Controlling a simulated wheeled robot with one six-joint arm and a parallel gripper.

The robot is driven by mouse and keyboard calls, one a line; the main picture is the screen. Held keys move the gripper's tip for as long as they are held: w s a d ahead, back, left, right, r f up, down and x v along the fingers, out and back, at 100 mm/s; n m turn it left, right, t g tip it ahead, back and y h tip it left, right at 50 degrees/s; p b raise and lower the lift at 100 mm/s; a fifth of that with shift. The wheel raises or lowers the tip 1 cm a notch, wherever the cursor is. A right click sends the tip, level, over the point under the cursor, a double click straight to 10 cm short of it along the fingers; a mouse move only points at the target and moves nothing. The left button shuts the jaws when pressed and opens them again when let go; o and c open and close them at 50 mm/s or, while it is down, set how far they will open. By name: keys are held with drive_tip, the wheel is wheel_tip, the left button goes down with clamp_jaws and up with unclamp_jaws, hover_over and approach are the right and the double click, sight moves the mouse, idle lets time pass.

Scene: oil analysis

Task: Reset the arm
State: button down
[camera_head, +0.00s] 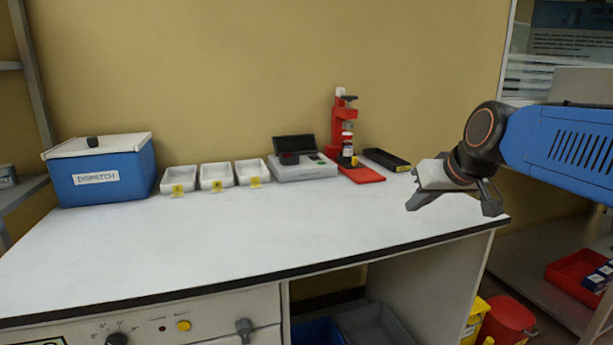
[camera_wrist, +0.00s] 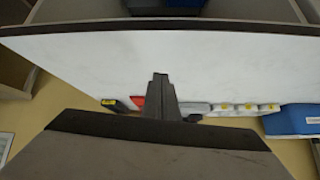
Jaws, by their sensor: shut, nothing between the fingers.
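My gripper (camera_wrist: 161,82) is shut, with its dark fingers together and nothing between them in the wrist view. In the head view it hangs at the end of my blue arm, on the right, in front of the bench's right end. It appears above the level of the white bench top (camera_head: 270,240) and apart from the things on it. The wrist view looks over the bench top with the scene upside down, and my gripper's grey body hides the lower part of that picture.
Along the back stand a blue DISPATCH box (camera_head: 103,180), several white trays (camera_head: 216,176), a grey device (camera_head: 303,169), a red stand (camera_head: 340,122) and a black tray (camera_head: 387,159). The bench's front is clear. Red and yellow bins (camera_head: 508,322) stand below, right.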

drive_tip(key=s+d+f+m+g+h, duration=0.1)
drive_tip(key=s+d+f, duration=0.1)
drive_tip(key=s+f, duration=0.7)
drive_tip(key=s+d+f+g+h, duration=0.1)
drive_tip(key=s+d+f+g, duration=0.1)
drive_tip(key=s+f, duration=0.8)
drive_tip(key=s, duration=0.3)
drive_tip(key=shift+s+d+f+m, duration=0.25)
drive_tip(key=shift+s+d+m, duration=0.15)
